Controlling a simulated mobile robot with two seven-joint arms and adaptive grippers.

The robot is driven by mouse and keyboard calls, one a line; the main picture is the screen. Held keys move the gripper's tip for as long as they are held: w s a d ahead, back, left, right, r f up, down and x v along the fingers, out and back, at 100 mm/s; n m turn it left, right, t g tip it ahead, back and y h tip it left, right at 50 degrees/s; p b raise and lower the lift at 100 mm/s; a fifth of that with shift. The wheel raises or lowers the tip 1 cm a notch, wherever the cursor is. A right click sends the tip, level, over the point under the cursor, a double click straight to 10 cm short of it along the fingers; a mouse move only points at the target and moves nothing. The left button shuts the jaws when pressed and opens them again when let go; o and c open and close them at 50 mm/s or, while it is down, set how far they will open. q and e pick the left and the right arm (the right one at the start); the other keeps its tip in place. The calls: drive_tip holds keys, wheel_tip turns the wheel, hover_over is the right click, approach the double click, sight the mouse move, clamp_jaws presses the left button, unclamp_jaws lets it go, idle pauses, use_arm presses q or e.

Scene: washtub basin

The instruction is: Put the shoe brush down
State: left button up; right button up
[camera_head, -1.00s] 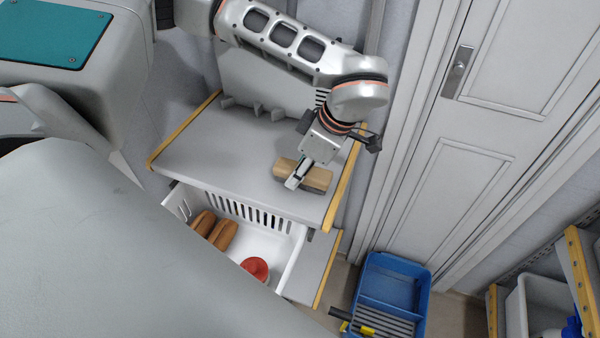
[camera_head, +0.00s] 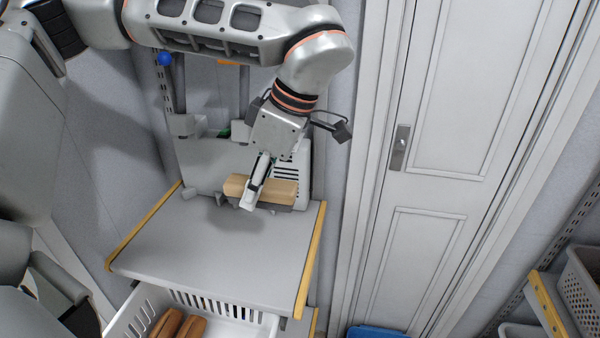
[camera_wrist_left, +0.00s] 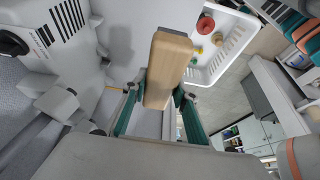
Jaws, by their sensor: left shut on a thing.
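The shoe brush (camera_head: 273,187) is a light wooden block with a grey underside. My left gripper (camera_head: 253,192) is shut on it near its middle. In the head view the brush is over the back part of the grey tabletop (camera_head: 190,250), lying roughly level. A shadow beside it suggests a gap, but I cannot tell how large. In the left wrist view the brush (camera_wrist_left: 169,62) sticks out between the green-sided fingers of my left gripper (camera_wrist_left: 158,108). My right gripper is not in view.
A white slotted basket (camera_head: 235,327) with brown brushes (camera_head: 180,328) sits below the front edge. It also shows in the wrist view (camera_wrist_left: 232,45), with a red item (camera_wrist_left: 205,24). A grey upright panel stands behind the tabletop. The tabletop's front and left are clear.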

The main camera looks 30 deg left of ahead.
use_arm(q)
drive_tip(key=m, duration=0.1)
drive_tip(key=w+m+t, duration=0.1)
drive_tip(key=m, duration=0.2)
drive_tip(key=shift+w+f, duration=0.15)
drive_tip(key=shift+f, duration=0.15)
drive_tip(key=w+d+m+t+h, duration=0.1)
drive_tip(key=m, duration=0.3)
drive_tip(key=w+d+f+m+t+h, duration=0.1)
drive_tip(key=m+t, duration=0.1)
drive_tip(key=m, duration=0.3)
drive_tip(key=d+m+t, duration=0.1)
drive_tip(key=m, duration=0.3)
drive_tip(key=shift+w+d+f+h, duration=0.1)
drive_tip(key=shift+w+f+h, duration=0.1)
drive_tip(key=shift+w+h, duration=0.2)
